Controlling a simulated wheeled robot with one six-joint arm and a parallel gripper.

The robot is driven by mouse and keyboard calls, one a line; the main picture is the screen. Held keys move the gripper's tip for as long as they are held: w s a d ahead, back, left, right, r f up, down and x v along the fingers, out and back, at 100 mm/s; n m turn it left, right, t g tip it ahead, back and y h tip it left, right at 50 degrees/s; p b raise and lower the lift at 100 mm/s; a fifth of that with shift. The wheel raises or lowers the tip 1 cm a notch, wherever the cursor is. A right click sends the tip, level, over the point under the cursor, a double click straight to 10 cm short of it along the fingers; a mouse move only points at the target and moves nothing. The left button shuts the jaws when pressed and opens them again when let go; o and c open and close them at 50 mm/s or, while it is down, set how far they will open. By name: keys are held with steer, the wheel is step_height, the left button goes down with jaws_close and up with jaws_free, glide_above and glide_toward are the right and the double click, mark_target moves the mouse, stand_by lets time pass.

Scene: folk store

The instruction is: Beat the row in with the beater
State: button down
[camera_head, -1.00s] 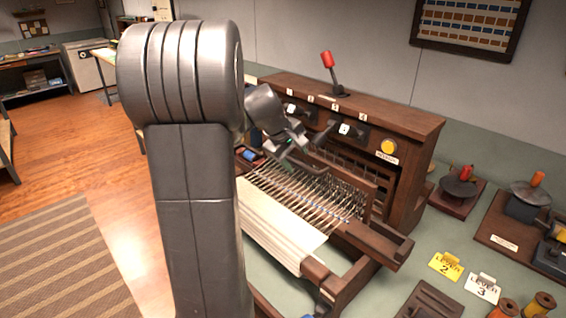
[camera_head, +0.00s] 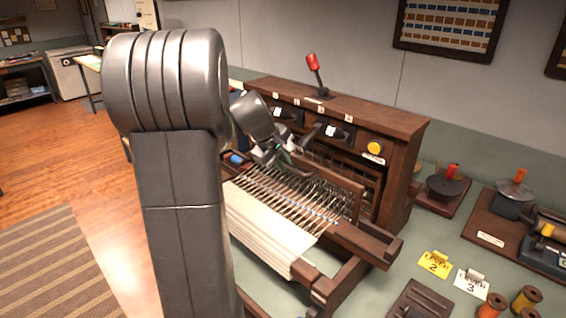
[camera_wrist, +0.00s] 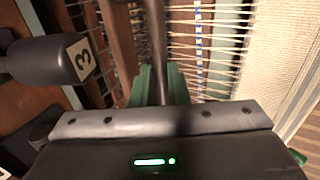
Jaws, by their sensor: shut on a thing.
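The wooden table loom (camera_head: 360,262) stands on the grey-green bench, with pale warp threads (camera_head: 290,195) and a cream woven cloth (camera_head: 262,232) at its near side. The beater looks like the brown crossbar (camera_head: 335,181) over the threads; my arm partly hides it. My gripper (camera_head: 272,157) is low over the loom's far left part. In the wrist view my green fingers (camera_wrist: 162,86) are shut on a dark upright rod (camera_wrist: 157,45). Whether the rod belongs to the beater cannot be told. A blue-and-white weft row (camera_wrist: 199,50) crosses the threads to its right.
Black numbered levers sit on the loom's upright panel; the lever marked 3 (camera_wrist: 50,62) is close left of my fingers. A red-knobbed lever (camera_head: 315,72) stands on top. Lever cards (camera_head: 435,264), spools (camera_head: 492,305) and winders (camera_head: 445,187) occupy the bench to the right.

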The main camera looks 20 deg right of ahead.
steer(key=c, duration=2.1)
jaws_free()
steer(key=shift+s+a+b, duration=0.5)
steer(key=shift+s+a, duration=0.25)
steer(key=shift+a, duration=1)
steer(key=shift+s+a+b, duration=0.45)
steer(key=shift+s+a, duration=0.3)
steer(key=shift+a, duration=1)
steer(key=shift+s+a+b, duration=0.5)
steer(key=shift+s+a, duration=0.25)
steer(key=shift+a, duration=1)
steer(key=shift+c, duration=0.2)
steer(key=shift+d+f, duration=0.1)
steer(key=shift+f, duration=0.05)
jaws_close()
steer(key=w+d+p, duration=0.3)
steer(key=w+d, duration=0.1)
steer(key=d, duration=0.5)
steer(key=shift+d, duration=0.35)
steer(key=o, duration=1.1)
jaws_free()
steer(key=shift+w, duration=0.1)
steer(key=shift+o, duration=0.2)
steer(key=shift+r, duration=0.2)
